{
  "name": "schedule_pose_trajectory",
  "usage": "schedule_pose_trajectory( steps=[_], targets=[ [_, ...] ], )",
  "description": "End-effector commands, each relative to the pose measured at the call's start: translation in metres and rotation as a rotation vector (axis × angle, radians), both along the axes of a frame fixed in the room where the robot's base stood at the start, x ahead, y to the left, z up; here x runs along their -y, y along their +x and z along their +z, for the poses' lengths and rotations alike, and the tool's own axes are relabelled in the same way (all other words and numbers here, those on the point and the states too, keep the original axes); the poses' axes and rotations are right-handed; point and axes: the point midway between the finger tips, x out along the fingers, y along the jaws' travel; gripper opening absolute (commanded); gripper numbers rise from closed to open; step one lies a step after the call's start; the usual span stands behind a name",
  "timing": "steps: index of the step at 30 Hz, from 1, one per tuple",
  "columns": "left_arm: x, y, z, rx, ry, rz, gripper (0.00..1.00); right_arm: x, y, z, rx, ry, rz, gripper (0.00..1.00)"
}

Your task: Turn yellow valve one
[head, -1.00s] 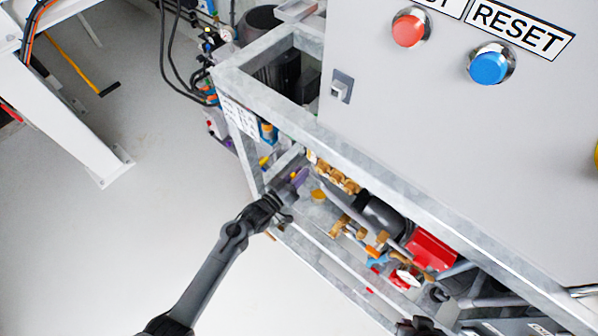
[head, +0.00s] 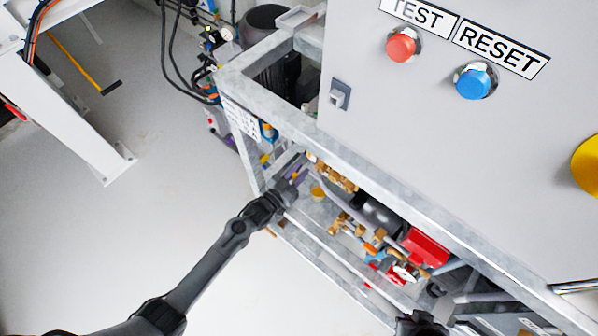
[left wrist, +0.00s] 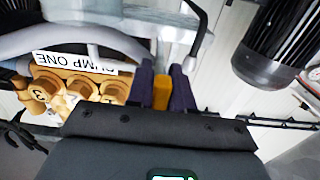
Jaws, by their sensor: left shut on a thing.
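The yellow valve handle (left wrist: 161,92) is between the two purple fingers of my left gripper (left wrist: 163,84) in the left wrist view. The fingers are shut on it, one on each side. A white "PUMP ONE" label (left wrist: 75,63) is beside it, upside down, above the brass pump head (left wrist: 82,88). In the head view my left gripper (head: 296,176) reaches into the lower frame at its left end, and the valve is mostly hidden there. A dark part of what looks like my right gripper (head: 420,322) shows at the bottom edge; its fingers cannot be made out.
A galvanized frame (head: 385,165) runs diagonally above the pumps. The grey cabinet with a red button (head: 402,45) and a blue button (head: 474,82) stands above it. A red pump part (head: 426,247) is farther right.

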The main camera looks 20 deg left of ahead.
Motion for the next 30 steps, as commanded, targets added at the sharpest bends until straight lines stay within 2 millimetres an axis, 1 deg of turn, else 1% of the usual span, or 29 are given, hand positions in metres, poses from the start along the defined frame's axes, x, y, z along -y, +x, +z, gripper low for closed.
schedule_pose_trajectory(
  steps=[8,9,11,12,23,26,30],
  targets=[
    [0.0,0.0,0.0,0.0,0.003,0.0,0.0,-0.001,0.0,0.0,0.0,0.007,-0.004,0.0],
    [0.0,0.0,0.0,0.0,0.003,0.0,0.26,-0.002,0.0,0.0,0.0,0.007,-0.004,0.0],
    [0.0,0.0,0.0,0.0,0.002,0.0,0.35,-0.002,0.0,0.0,0.0,0.007,-0.004,0.0],
    [0.0,0.0,0.0,0.0,0.002,0.0,0.41,-0.002,0.0,0.0,0.0,0.007,-0.004,0.0],
    [-0.001,-0.002,0.0,-0.001,0.001,0.0,0.41,-0.001,0.0,0.002,0.0,0.004,-0.002,0.0],
    [-0.003,-0.009,0.001,-0.001,0.001,0.0,0.41,0.0,0.0,0.005,0.0,0.001,-0.001,0.0],
    [-0.01,-0.028,0.002,-0.003,0.002,-0.001,0.41,0.001,0.0,0.012,0.0,-0.004,0.002,0.0]
  ],
)
